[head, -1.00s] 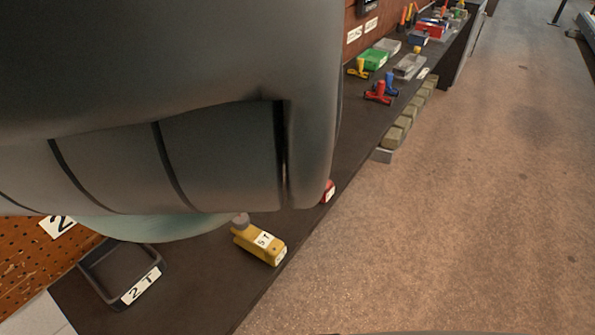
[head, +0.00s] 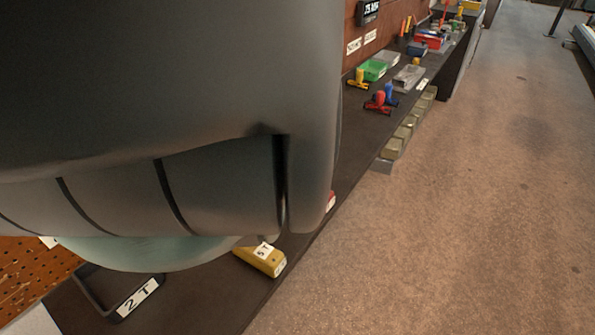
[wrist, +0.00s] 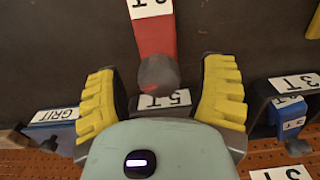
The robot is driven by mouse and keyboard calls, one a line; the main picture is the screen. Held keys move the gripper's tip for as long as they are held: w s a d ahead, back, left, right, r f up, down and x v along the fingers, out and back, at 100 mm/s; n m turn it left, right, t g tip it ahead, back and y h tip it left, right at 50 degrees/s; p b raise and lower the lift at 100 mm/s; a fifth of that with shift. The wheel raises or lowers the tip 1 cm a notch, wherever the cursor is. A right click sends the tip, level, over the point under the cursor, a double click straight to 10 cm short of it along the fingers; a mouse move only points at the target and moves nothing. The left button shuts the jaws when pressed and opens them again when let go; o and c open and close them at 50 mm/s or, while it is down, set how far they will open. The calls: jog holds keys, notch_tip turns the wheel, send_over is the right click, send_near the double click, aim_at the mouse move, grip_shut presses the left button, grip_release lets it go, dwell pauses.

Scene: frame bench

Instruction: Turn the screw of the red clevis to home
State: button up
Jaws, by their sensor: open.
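In the wrist view the red clevis (wrist: 155,38) lies on the dark bench with a white label on its body. Its grey round screw knob (wrist: 158,74) points toward my gripper. My gripper (wrist: 163,70) is open, with one yellow finger on each side of the knob and a visible gap on both sides. I cannot tell how far the knob is below the fingers in depth. In the head view only a small red end of the clevis (head: 331,202) shows past my arm, which hides the rest.
A yellow clevis (head: 262,260) labelled 5T and a dark open tray (head: 139,297) labelled 2T are on the near bench. In the wrist view a blue item (wrist: 52,117) lies left, and a dark holder (wrist: 262,100) stands close to the right finger.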

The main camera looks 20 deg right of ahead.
jog(key=shift+c, duration=0.4)
grip_shut()
dwell(0.4)
jog(key=shift+f+m, duration=0.1)
jog(key=shift+m, duration=0.3)
jog(key=m, duration=0.3)
jog(key=shift+m+b, duration=0.35)
jog(key=shift+m, duration=0.05)
jog(key=m, duration=0.5)
jog(key=shift+w+d+b, duration=0.1)
jog(key=shift+b, duration=0.3)
jog(key=m, duration=0.5)
jog(key=shift+b, duration=0.4)
jog(key=m+b, duration=0.1)
jog(key=m, duration=0.3)
jog(key=shift+d+m, duration=0.1)
jog(key=shift+m, duration=0.3)
